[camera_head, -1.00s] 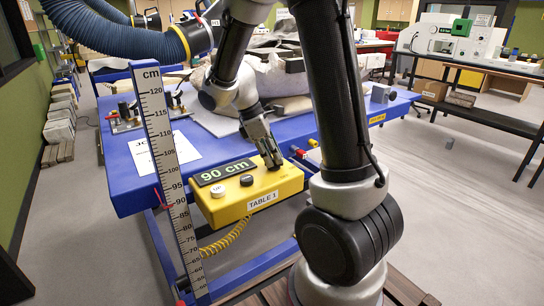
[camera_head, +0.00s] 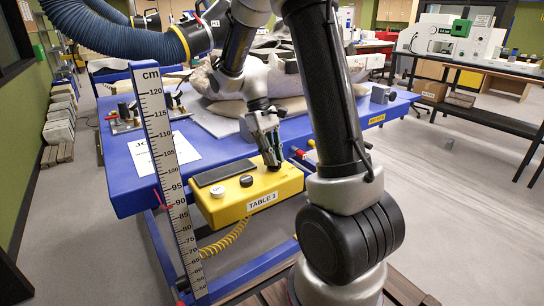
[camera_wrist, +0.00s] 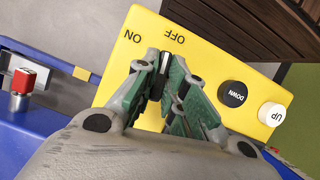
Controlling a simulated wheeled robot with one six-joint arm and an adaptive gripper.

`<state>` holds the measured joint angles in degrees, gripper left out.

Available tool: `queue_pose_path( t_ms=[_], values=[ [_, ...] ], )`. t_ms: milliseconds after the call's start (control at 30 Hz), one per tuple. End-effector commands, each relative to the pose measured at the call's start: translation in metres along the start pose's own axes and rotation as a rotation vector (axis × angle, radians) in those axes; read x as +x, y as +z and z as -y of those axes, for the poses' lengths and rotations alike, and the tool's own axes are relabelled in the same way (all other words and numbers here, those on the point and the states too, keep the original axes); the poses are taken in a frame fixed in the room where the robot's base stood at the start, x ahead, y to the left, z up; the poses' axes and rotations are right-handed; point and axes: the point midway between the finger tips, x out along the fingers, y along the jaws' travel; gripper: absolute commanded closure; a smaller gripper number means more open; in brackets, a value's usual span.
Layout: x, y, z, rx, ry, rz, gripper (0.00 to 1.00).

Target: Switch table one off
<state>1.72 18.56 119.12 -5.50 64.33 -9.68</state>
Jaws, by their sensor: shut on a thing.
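The yellow control box (camera_head: 235,205) labelled TABLE 1 hangs at the front edge of the blue table (camera_head: 125,195). Its display (camera_head: 224,172) is dark and blank. My gripper (camera_head: 271,163) points down at the right end of the box's top. In the wrist view the gripper (camera_wrist: 164,68) is shut on a small dark switch lever (camera_wrist: 164,59), between the printed words ON and OFF; the fingers hide most of its base. The black DOWN button (camera_wrist: 233,94) and white UP button (camera_wrist: 271,113) are beside the fingers, apart from them.
A cm scale post (camera_head: 168,170) stands in front of the table at left. A red-topped knob (camera_wrist: 22,82) sits on the table edge beside the box. A fossil block (camera_head: 270,78) lies on the table behind my gripper.

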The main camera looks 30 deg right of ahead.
Motion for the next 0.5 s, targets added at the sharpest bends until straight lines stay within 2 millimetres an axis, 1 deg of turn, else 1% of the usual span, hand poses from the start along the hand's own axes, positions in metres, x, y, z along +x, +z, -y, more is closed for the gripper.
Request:
queue_pose_path(
  t_ms=[200,500],
  values=[
    [0.0026,0.0016,-0.0003,0.102,-0.044,0.007,1.0],
    [0.0029,0.0019,-0.0003,0.162,-0.069,0.008,1.0]
  ],
)
